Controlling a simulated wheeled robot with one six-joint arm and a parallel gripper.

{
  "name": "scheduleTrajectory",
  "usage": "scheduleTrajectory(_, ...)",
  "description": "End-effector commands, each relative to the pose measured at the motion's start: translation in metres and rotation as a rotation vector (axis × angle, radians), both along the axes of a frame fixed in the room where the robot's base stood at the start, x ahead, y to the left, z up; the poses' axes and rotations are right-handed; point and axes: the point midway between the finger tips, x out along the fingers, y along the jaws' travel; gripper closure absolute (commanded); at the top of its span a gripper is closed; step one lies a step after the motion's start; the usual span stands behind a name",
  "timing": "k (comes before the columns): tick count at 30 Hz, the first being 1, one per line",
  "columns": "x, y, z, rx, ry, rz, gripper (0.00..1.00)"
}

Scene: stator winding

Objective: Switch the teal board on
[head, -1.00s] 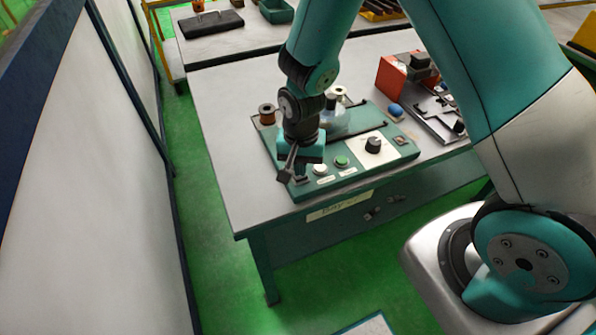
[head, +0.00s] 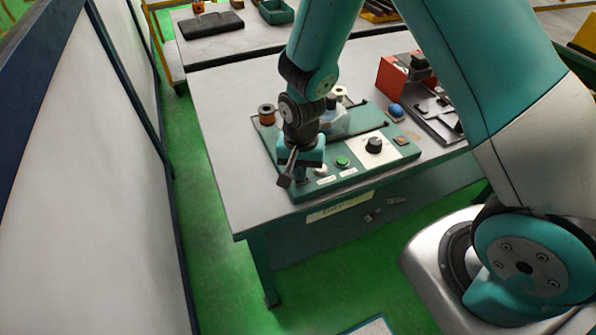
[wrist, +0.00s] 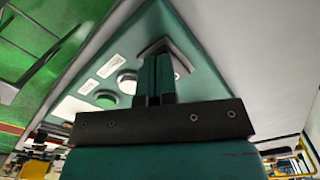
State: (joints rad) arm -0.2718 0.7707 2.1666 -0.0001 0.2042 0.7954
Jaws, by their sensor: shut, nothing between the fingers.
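The teal board (head: 352,176) lies flat near the front edge of the grey table. It carries a white button (head: 320,170), a green button (head: 342,161) and a black knob (head: 374,145) on a white plate. The wrist view also shows the white button (wrist: 127,82) and the green button (wrist: 106,100). My gripper (wrist: 157,62) is shut and empty, pointing down at a metal-framed switch plate (wrist: 180,62) in the board's corner, beside the white button. The fingers hide most of that switch, so I cannot tell its position or whether they touch it.
A copper-coloured spool (head: 267,114) stands at the board's back left. A blue round object (head: 396,110) and a red box (head: 391,78) are to the right. The left part of the table (head: 229,150) is clear. A white wall panel (head: 85,190) stands left, across a green floor.

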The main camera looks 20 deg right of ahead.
Motion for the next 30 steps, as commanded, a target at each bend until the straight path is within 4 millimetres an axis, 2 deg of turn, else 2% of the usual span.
scheduleTrajectory(24,0.0,0.0,0.065,0.0,0.0,0.0,1.0)
scheduleTrajectory(30,0.0,0.0,0.071,0.0,0.0,0.0,1.0)
